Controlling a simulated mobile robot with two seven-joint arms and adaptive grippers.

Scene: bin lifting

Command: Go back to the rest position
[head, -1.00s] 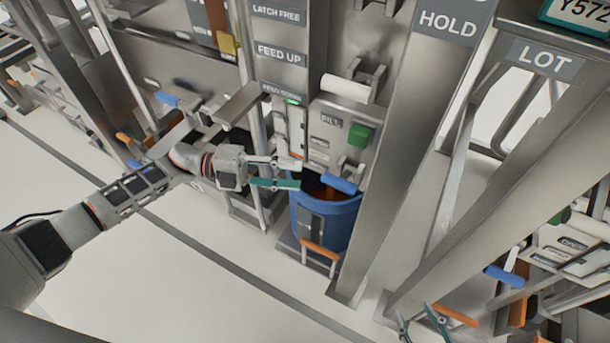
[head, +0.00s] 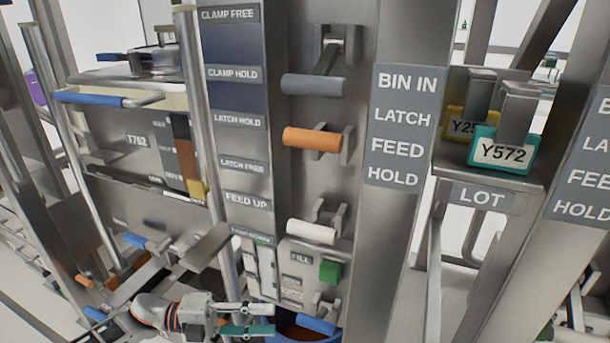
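My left gripper (head: 271,319) is at the bottom of the head view, in front of the machine's lower panel. Its two fingers, one pale and one teal, are parted with a gap and nothing between them. The blue bin (head: 285,338) shows only as a sliver at the bottom edge, just right of and below the fingertips; the rest is out of the picture. I cannot tell whether the fingers touch its rim. My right gripper is not in view.
Levers with a grey handle (head: 314,85), an orange handle (head: 312,139) and a white handle (head: 311,232) stick out above the gripper. A green button (head: 330,272) is on the lower panel. Tags Y25 and teal Y572 (head: 502,154) sit on the LOT shelf (head: 482,197).

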